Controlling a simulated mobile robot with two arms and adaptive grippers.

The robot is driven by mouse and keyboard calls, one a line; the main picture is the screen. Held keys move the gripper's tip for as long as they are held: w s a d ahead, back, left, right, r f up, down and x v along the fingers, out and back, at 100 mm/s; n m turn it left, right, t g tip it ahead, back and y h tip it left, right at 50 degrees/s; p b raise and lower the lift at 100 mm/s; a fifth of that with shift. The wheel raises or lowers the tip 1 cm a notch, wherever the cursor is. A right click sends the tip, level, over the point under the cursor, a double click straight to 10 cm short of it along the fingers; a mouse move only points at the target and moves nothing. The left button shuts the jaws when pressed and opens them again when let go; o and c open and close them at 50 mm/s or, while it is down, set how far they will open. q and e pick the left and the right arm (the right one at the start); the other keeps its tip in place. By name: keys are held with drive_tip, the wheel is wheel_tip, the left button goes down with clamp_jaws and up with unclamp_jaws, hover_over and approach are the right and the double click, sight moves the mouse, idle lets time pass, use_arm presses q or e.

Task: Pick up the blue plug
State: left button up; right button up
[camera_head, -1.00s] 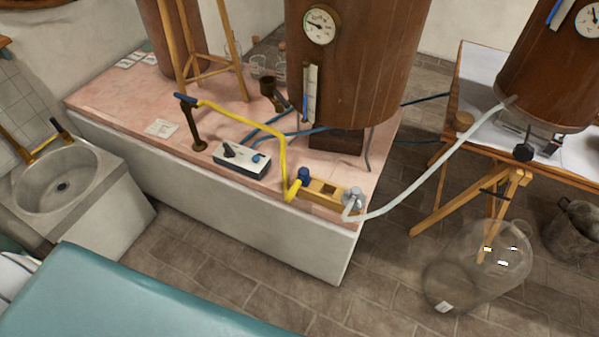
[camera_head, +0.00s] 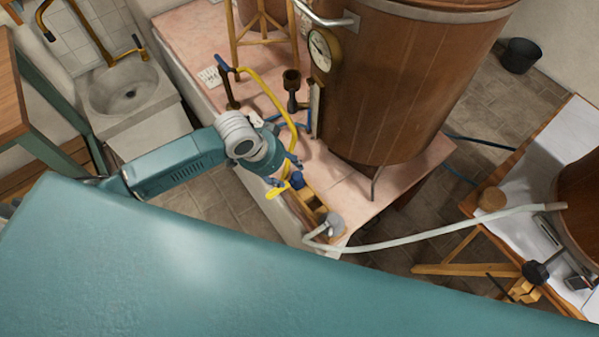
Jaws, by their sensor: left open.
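My left gripper (camera_head: 284,176) reaches in from the left and is open, just left of the plug. I cannot tell whether its fingers touch the plug. The yellow hose (camera_head: 262,85) runs down behind the gripper, and a yellow end shows just below the fingers. My right gripper is out of view.
A large wooden vat (camera_head: 400,90) stands close behind the block. A pale hose (camera_head: 430,236) runs from the grey fitting (camera_head: 333,224) to the right table (camera_head: 530,185). A sink (camera_head: 125,92) is at the left. A brown funnel-topped stand (camera_head: 292,90) is behind the gripper.

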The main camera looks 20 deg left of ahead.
sight(296, 176)
use_arm(q)
drive_tip(key=x, duration=0.4)
drive_tip(key=shift+a, duration=0.1)
drive_tip(key=shift+w+a+p+x, duration=0.1)
drive_tip(key=shift+p+x, duration=0.1)
drive_tip(key=shift+x, duration=1.4)
drive_tip(key=shift+w+a+p+x, duration=0.15)
drive_tip(key=shift+x, duration=1.45)
drive_tip(key=c, duration=1.2)
